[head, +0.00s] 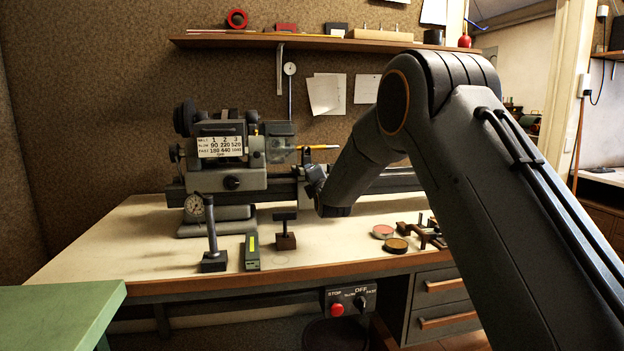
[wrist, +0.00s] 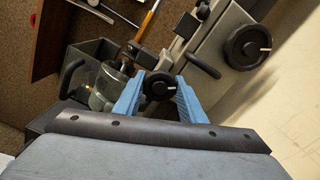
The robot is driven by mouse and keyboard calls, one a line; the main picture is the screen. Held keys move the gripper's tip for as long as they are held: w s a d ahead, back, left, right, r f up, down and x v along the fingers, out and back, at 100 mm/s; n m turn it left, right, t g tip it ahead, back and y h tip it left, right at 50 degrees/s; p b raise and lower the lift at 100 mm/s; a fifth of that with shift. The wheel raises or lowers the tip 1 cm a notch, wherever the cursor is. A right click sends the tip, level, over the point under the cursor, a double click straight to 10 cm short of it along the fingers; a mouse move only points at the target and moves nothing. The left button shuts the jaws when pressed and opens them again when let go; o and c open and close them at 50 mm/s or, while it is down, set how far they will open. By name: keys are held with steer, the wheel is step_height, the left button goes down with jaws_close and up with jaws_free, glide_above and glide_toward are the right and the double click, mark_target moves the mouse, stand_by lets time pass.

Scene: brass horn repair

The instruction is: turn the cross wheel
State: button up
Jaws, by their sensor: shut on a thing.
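In the wrist view, my gripper's (wrist: 160,90) two blue fingers are closed on a small round black wheel with a pale mark, which I take as the cross wheel (wrist: 159,86). One finger lies on each side of it. A larger black handwheel (wrist: 248,46), also with a pale mark, is on the grey machine to the right, apart from my fingers. In the head view, the grey lathe (head: 232,181) stands on the bench. My arm reaches to its middle; the fingers and the gripped wheel are hidden there.
A clear guard (wrist: 107,88) and a black lever (wrist: 203,66) are close to my fingers. On the bench (head: 335,246) are a dial gauge (head: 195,208), a stand (head: 213,250), a green-marked block (head: 252,252) and round tins (head: 383,231). A shelf (head: 300,41) hangs above.

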steer(key=shift+f+n, duration=0.1)
steer(key=shift+n, duration=0.4)
steer(key=o, duration=1)
steer(key=shift+o, duration=0.2)
steer(key=v, duration=0.8)
steer(key=shift+b, duration=0.45)
